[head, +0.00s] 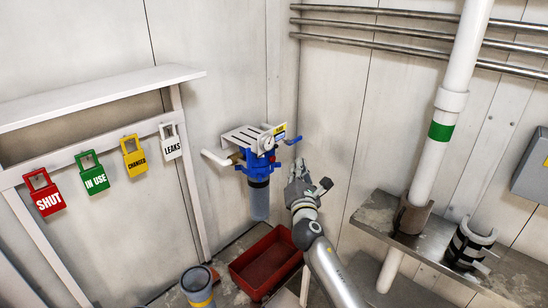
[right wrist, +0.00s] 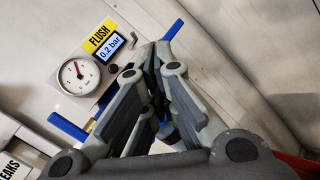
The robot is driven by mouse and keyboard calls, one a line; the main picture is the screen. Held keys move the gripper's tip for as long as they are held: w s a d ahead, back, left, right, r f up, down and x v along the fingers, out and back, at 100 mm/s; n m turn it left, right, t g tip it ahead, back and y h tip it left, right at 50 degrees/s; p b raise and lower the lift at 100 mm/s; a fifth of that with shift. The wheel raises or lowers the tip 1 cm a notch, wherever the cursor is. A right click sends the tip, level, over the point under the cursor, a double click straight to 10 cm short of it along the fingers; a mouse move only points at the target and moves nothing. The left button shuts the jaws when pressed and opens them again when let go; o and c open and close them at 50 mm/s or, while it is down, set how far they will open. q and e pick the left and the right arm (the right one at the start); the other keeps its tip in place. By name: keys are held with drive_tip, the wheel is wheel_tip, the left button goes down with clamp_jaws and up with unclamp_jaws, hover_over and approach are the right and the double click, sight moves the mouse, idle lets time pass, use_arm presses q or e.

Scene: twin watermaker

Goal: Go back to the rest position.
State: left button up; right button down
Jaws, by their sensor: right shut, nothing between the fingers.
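My right gripper (head: 300,172) is just right of the blue filter unit (head: 258,162) on the wall, and looks apart from it in the head view. Its fingers are shut with nothing between them; they also fill the middle of the right wrist view (right wrist: 158,75). The unit has a clear bowl (head: 259,200) below, a round gauge (head: 269,143) and a blue handle (head: 293,140). In the right wrist view the gauge (right wrist: 78,76) sits beside a yellow FLUSH label (right wrist: 101,36) and a display (right wrist: 110,50) reading 0.2 bar. My left gripper is not in view.
A red bin (head: 240,272) and a blue-grey canister (head: 197,283) with a yellow band stand below the unit. Red, green, yellow and white tags (head: 172,147) hang at left. A white pipe (head: 450,102) and metal shelf (head: 375,217) are at right.

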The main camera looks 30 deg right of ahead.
idle(0.5)
drive_tip(key=s+a+f+m+g+y, duration=0.1)
drive_tip(key=s+a+f+m+g, duration=0.15)
drive_tip(key=f, duration=0.85)
drive_tip(key=s+a+f+m+g+y, duration=0.1)
drive_tip(key=s+f+y, duration=0.15)
drive_tip(key=f, duration=0.75)
drive_tip(key=s+a+f+m+g+y, duration=0.1)
drive_tip(key=s+a+f+m+g, duration=0.15)
drive_tip(key=f, duration=0.85)
drive_tip(key=s+a+f+m+g+y, duration=0.1)
drive_tip(key=s+a+f+m+g, duration=0.15)
drive_tip(key=s+f, duration=0.65)
drive_tip(key=s+a+f+m+g+y, duration=0.1)
drive_tip(key=s+a+f+m+g, duration=0.15)
drive_tip(key=s+f, duration=0.6)
drive_tip(key=s+a+f+m+g, duration=0.1)
drive_tip(key=s+f, duration=0.4)
drive_tip(key=s, duration=0.6)
drive_tip(key=s+a+f+m+g+y+b, duration=0.1)
drive_tip(key=s+f+m, duration=0.4)
drive_tip(key=s, duration=0.6)
drive_tip(key=s+a+f+m+g, duration=0.3)
drive_tip(key=s+f+m, duration=0.1)
drive_tip(key=s, duration=0.7)
drive_tip(key=shift+f+g+y, duration=0.35)
drive_tip(key=shift+f+g, duration=0.05)
drive_tip(key=shift+f, duration=0.45)
drive_tip(key=shift+w+a, duration=0.1)
